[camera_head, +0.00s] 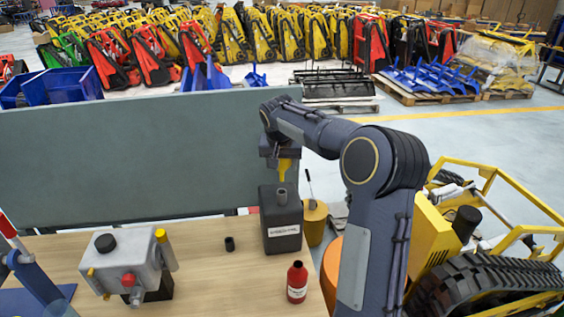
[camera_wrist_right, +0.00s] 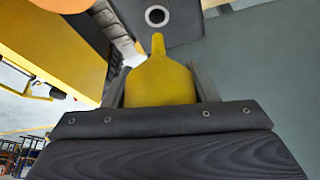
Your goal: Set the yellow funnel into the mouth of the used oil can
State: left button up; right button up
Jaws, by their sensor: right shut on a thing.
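The yellow funnel (camera_head: 285,170) is in my right gripper (camera_head: 281,158), above the dark used oil can (camera_head: 282,234) at the back right of the workbench. The can stands upright with a white label and a short round mouth (camera_head: 282,196). In the right wrist view the funnel (camera_wrist_right: 160,82) sits between the fingers, its narrow spout pointing towards the can's open mouth (camera_wrist_right: 157,16). The spout tip appears apart from the mouth. My right gripper is shut on the funnel. My left gripper is out of view.
On the wooden workbench (camera_head: 215,285) are a red bottle (camera_head: 297,282), a small black cap-like piece (camera_head: 229,243) and a grey metal unit (camera_head: 128,265). A grey-green panel (camera_head: 130,150) rises behind. A yellow container (camera_head: 314,222) stands right of the can, and a tracked machine (camera_head: 480,270) beyond.

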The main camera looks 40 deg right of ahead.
aim_at(281, 167)
jog(key=shift+f+b, duration=2.45)
jog(key=shift+f, duration=0.95)
jog(key=o, duration=1.1)
jog(key=shift+c, duration=0.2)
jog(key=shift+r, duration=0.1)
jog(key=v, duration=0.7)
jog(key=shift+s+a+r+b, duration=0.1)
jog(key=shift+a+r+b, duration=0.1)
jog(key=shift+r+b, duration=0.15)
jog(key=shift+f, duration=0.1)
